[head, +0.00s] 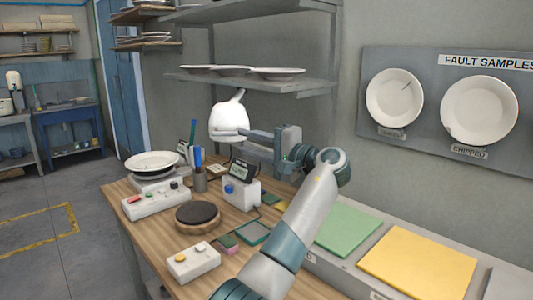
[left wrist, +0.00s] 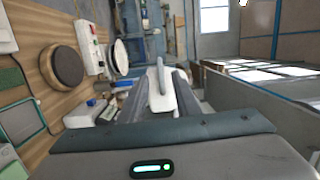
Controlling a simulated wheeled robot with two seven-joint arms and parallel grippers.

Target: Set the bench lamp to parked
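The bench lamp has a white rounded head (head: 229,121) with a thin fin on top, above the back of the bench. My left gripper (head: 254,135) reaches it from the right, its fingertips at the head's right side. In the left wrist view, a white part of the lamp (left wrist: 160,88) shows between the two fingers (left wrist: 160,98). The fingers stand apart with the white part filling the gap near their tips. I cannot tell whether they press on it. The lamp's arm and base are hidden or not clear. My right gripper is not in view.
On the wooden bench are a dark round pad (head: 198,215), a white button box (head: 194,262), a switch panel (head: 157,201), a plate (head: 152,161) and a pen cup (head: 200,181). A shelf (head: 250,83) with plates hangs behind the lamp. Green and yellow mats lie right.

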